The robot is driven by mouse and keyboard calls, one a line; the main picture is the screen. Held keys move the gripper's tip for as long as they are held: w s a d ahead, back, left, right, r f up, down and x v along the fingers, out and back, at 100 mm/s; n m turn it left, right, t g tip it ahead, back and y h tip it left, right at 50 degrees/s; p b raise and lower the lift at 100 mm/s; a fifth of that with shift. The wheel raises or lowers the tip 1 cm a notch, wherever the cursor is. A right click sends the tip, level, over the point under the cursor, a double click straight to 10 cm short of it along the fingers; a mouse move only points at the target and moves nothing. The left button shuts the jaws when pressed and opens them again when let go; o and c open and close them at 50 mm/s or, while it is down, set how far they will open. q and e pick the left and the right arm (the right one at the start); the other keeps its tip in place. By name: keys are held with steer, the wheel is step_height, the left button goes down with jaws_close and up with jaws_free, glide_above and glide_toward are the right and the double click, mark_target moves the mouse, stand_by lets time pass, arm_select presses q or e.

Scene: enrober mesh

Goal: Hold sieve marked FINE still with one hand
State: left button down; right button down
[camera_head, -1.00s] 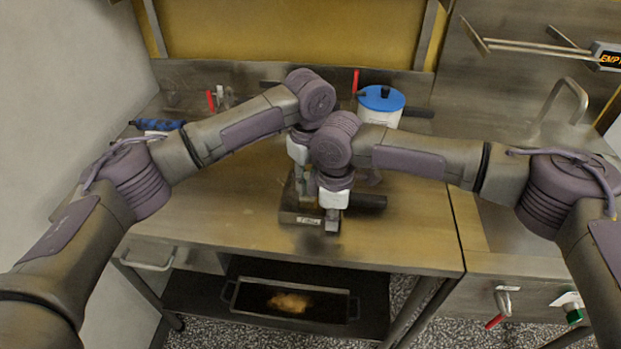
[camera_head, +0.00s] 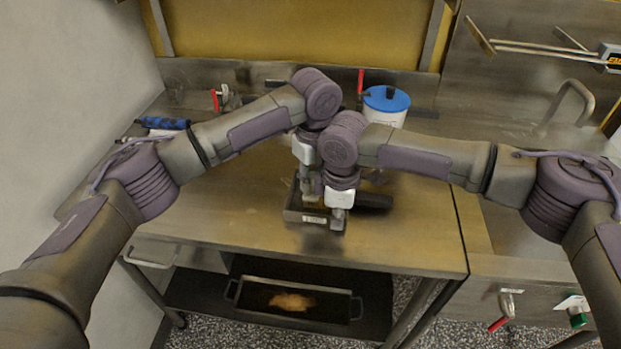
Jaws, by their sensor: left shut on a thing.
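The sieve (camera_head: 293,215) is a small dark rectangular frame on the steel table, with a pale label (camera_head: 314,219) on its front side, too small to read. My right gripper (camera_head: 339,219) points down over the sieve's front right corner. Its fingertips are too small and close to the frame to show whether they are open or shut. My arms hide much of the sieve's inside.
A white pot with a blue lid (camera_head: 386,99) stands behind my right arm. A blue-handled tool (camera_head: 162,123) lies at the back left. Red-handled valves (camera_head: 215,100) are at the back. A tray (camera_head: 293,315) with orange-brown residue sits on the lower shelf. The table front (camera_head: 230,220) is clear.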

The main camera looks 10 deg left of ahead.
arm_select(q)
steer(key=shift+s+d, duration=0.2)
steer(key=shift+d, duration=0.6)
steer(key=shift+s+d, duration=0.15)
steer(key=shift+d, duration=0.6)
steer(key=shift+w+a+r, duration=0.1)
steer(key=shift+a, duration=2)
steer(key=shift+d, duration=2.1)
steer(key=shift+a, duration=2.2)
steer(key=shift+w+r, duration=0.1)
steer(key=shift+r, duration=2.95)
steer(key=shift+a, duration=0.1)
